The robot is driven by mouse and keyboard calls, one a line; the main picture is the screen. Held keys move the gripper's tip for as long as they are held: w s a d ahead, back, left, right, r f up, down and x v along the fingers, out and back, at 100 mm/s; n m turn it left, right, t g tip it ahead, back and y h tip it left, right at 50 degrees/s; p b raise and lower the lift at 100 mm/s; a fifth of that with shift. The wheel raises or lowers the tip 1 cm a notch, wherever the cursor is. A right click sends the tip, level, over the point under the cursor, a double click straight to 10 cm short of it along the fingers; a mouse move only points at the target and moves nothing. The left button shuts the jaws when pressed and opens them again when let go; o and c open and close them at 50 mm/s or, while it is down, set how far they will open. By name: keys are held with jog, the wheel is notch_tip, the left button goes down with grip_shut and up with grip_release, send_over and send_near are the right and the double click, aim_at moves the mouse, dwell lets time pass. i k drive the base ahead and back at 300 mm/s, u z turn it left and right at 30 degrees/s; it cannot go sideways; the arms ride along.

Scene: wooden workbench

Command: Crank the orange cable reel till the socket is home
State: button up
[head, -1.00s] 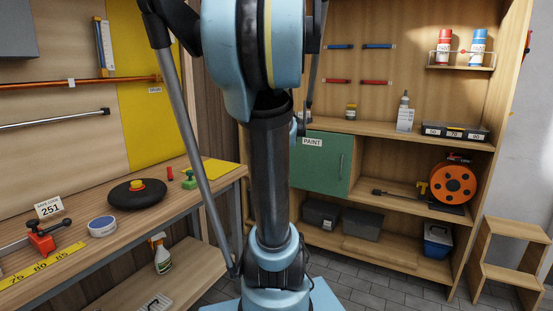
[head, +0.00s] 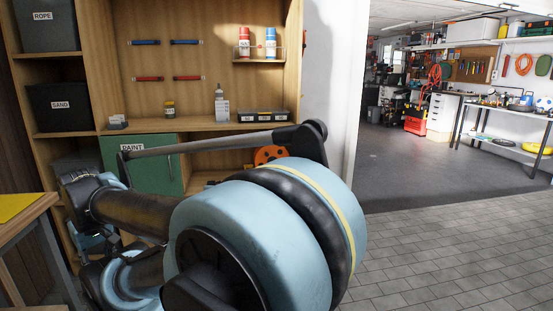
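The orange cable reel (head: 268,154) stands on a shelf of the wooden shelving unit, right of the green PAINT door (head: 155,168). Only its upper part shows; my arm covers the rest of it. Its crank and the socket cannot be seen. My large blue arm joint and dark links fill the lower middle of the head view, in front of the reel. My gripper does not show in this view.
The shelving (head: 215,95) holds SAND (head: 62,105) and ROPE bins, spray cans and a black organizer (head: 263,116). A workbench corner (head: 22,215) is at the left edge. Open tiled floor (head: 460,240) lies at right, leading to another work area with a white table (head: 515,108).

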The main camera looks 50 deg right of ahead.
aim_at(263, 154)
jog(key=z, duration=2.5)
jog(key=k, duration=1.25)
jog(key=u, duration=0.5)
jog(key=i, duration=1)
jog(key=z, duration=0.05)
